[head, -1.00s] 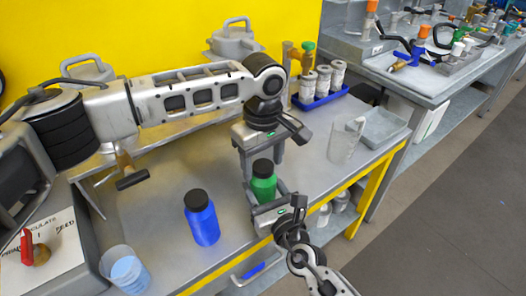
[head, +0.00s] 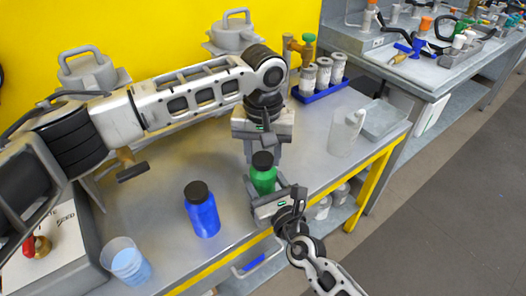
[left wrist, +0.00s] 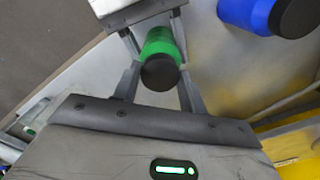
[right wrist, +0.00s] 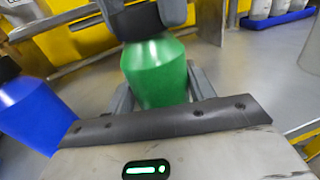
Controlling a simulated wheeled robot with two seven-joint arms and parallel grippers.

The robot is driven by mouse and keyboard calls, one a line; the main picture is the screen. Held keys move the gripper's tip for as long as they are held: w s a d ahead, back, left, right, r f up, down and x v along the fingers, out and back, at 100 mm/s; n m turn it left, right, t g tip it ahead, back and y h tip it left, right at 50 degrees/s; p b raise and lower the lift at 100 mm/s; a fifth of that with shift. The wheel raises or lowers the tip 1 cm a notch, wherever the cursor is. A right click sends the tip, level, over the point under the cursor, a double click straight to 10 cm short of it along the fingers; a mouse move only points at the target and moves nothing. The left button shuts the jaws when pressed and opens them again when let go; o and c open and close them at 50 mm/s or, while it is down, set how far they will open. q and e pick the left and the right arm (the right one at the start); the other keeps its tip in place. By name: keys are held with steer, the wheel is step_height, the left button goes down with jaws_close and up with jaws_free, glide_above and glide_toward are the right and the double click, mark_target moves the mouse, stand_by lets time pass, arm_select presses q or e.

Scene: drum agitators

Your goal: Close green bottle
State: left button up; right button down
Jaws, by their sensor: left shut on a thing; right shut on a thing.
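The green bottle (head: 263,182) stands upright near the front edge of the table, with a black cap (head: 262,161) on its top. My right gripper (head: 264,190) is shut on the green body from the front; the right wrist view shows the body (right wrist: 157,75) between its fingers. My left gripper (head: 261,157) reaches down from above and is shut on the black cap. The left wrist view shows the cap (left wrist: 160,74) between its fingers. The cap sits at the bottle's mouth; how tightly it is seated cannot be told.
A blue bottle (head: 202,212) with a black cap stands to the left. A clear cup (head: 125,262) is at the front left, and a clear jug (head: 346,135) stands to the right. A blue tray (head: 320,92) of several canisters is at the back.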

arm_select(q)
steer(key=m, duration=1.2)
steer(key=shift+m, duration=0.3)
steer(key=m, duration=0.9)
steer(key=shift+m, duration=0.4)
steer(key=o, duration=1.2)
step_height(320, 180, up, 12)
steer(key=shift+f, duration=0.1)
